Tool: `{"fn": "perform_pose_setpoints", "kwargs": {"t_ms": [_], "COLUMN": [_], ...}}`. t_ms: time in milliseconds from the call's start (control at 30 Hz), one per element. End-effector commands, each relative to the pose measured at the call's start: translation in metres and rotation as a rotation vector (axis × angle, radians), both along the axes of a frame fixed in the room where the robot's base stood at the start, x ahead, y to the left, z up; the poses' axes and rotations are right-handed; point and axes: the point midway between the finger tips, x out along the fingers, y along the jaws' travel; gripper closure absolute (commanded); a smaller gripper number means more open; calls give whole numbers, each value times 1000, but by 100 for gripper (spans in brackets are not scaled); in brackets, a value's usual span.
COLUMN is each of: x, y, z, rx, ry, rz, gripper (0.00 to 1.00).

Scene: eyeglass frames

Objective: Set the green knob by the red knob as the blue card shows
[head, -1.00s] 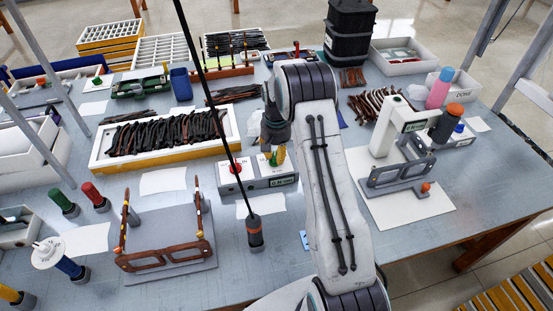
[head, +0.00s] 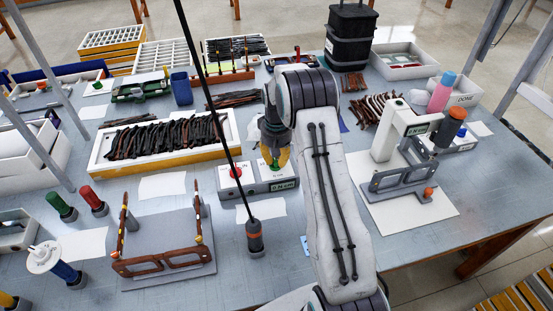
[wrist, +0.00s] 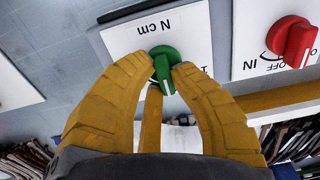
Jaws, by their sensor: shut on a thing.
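The green knob (wrist: 164,66) sits on a white plate marked "N cm" in the wrist view. My gripper (wrist: 164,76) is shut on it, with a yellow finger on each side. The knob's white pointer line faces the bottom of the wrist view. The red knob (wrist: 292,40) is on a neighbouring white plate at the right, and shows in the head view (head: 236,173) left of the gripper. Both are on a grey box (head: 283,187) with a small display. A small light-blue card (head: 305,245) lies beside my arm in the head view, partly hidden; its marking is unreadable.
A tray of dark temples (head: 165,142) stands left of the knob box. Brown eyeglass frames (head: 165,262) stand on a fixture in front. A dark probe (head: 254,237) stands close by the box. A white press (head: 395,130) is at the right.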

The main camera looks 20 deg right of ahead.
Motion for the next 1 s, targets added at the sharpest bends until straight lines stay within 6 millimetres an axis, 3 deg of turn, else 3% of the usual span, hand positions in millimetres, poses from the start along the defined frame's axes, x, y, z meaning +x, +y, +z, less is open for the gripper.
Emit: {"fn": "perform_pose_setpoints", "kwargs": {"t_ms": [133,167,433,767,1000], "x": [-1,-1,0,0,1], "y": [0,0,0,0,0], "z": [-2,-2,-1,3,33], "rx": [1,1,0,0,-1], "ry": [4,4,2,-1,-4], "rz": [0,-1,-1,-1,-1], "gripper": [100,78,54,54,54]}}
